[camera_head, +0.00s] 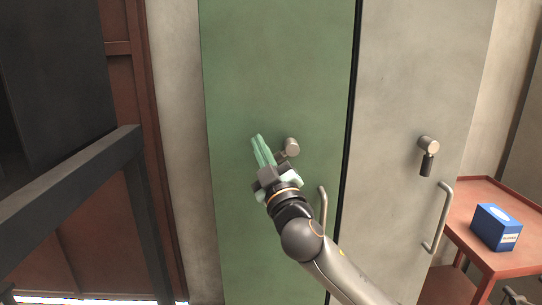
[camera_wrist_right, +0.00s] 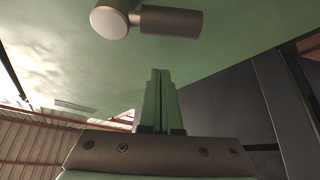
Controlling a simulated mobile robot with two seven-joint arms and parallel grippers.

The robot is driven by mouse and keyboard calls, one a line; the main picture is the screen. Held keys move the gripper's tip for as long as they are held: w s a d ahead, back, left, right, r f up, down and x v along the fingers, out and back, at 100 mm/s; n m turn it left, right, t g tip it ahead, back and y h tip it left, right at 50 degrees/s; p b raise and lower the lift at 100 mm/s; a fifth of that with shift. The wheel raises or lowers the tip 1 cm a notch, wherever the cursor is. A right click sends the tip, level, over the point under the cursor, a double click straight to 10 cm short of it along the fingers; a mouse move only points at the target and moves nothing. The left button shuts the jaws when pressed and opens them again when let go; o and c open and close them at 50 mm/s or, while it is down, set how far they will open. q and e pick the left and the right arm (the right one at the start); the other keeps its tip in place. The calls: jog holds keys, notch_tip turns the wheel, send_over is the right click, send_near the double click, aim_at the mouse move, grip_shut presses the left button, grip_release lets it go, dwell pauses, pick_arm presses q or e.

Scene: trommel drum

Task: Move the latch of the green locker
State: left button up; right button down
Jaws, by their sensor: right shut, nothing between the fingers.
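The green locker (camera_head: 270,70) has a tall green door facing me. Its latch (camera_head: 291,147) has a round pale metal knob with a short darker lever, partly hidden behind my right gripper in the head view. In the right wrist view the latch (camera_wrist_right: 170,22) shows whole, its lever pointing right from the round knob. My right gripper (camera_head: 258,142) is shut and empty, its green fingers just left of the latch. In the right wrist view the shut fingers (camera_wrist_right: 159,78) are below the lever in the picture, apart from it. My left gripper is not in view.
A grey locker (camera_head: 410,70) stands at right with its own latch (camera_head: 428,150) and handle (camera_head: 438,225). The green door's handle (camera_head: 323,208) is close to my right arm. A red table (camera_head: 475,192) holds a blue box (camera_head: 496,227). A dark frame (camera_head: 70,190) stands left.

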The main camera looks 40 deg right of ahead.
aim_at(278, 156)
jog(key=d+f, duration=0.2)
jog(key=f, duration=0.1)
jog(key=shift+s+d+f+b, duration=0.1)
jog(key=shift+s+f+b, duration=0.05)
jog(key=shift+s+b, duration=0.2)
jog(key=shift+n+y+p, duration=0.3)
jog(key=shift+n+p, duration=0.1)
jog(key=shift+d+f+n+y+p, duration=0.1)
jog(key=shift+f+n+y+p, duration=0.05)
jog(key=shift+n+y+p, duration=0.2)
